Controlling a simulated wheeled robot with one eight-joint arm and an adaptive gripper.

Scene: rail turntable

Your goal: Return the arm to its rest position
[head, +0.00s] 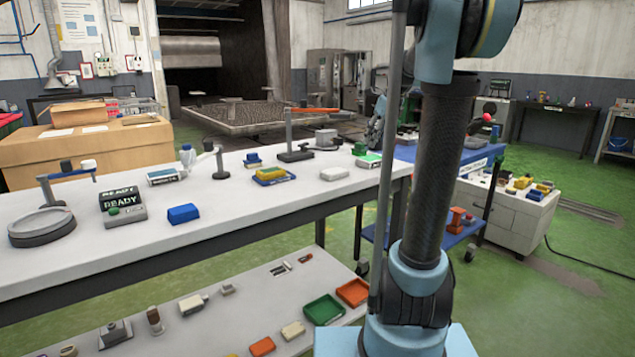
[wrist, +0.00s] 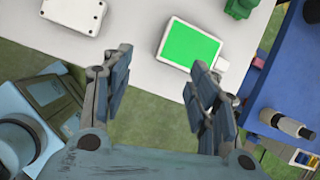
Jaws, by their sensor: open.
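My gripper (wrist: 158,92) is open in the wrist view, its two dark grey fingers wide apart with nothing between them. It hangs over the front edge of the white table (wrist: 135,50), with green floor below. In the head view my gripper (head: 377,122) shows small and dark beside my upright arm, above the table's right end, partly hidden by the arm. A white device with a green face (wrist: 190,47) lies on the table just beyond the fingers; it also shows in the head view (head: 368,161).
A white box (wrist: 72,12) and a green object (wrist: 240,8) lie on the table near the gripper. A blue cart (wrist: 285,60) stands close on the right, bearing a white-and-black cylinder (wrist: 285,122). The long table (head: 250,210) has a lower shelf (head: 240,315) with trays.

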